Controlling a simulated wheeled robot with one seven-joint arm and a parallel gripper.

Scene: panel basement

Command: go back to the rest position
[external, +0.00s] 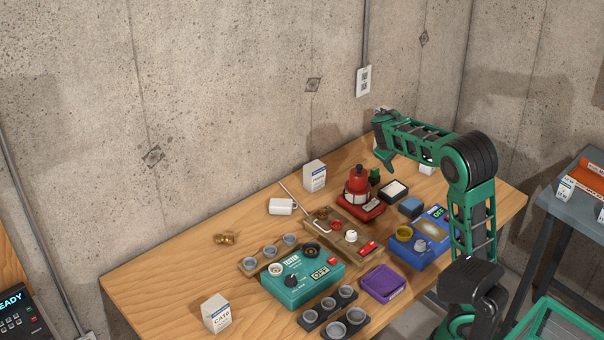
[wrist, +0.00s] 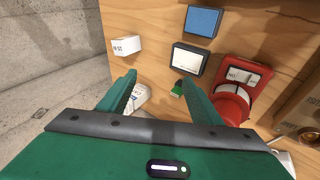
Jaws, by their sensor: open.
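My gripper (external: 384,143) is at the end of my green arm, above the back right part of the wooden table (external: 160,284). In the wrist view its two green fingers (wrist: 160,98) are spread apart, with a white object partly showing between them and below. Nothing is seen held. A red device (external: 359,194) with a domed top stands left of and below the gripper; it also shows in the wrist view (wrist: 243,84).
A teal tester box (external: 303,285), a blue box (external: 425,240), a purple box (external: 384,283) and trays of grey cups (external: 334,312) crowd the table's front. The table's left part is mostly clear.

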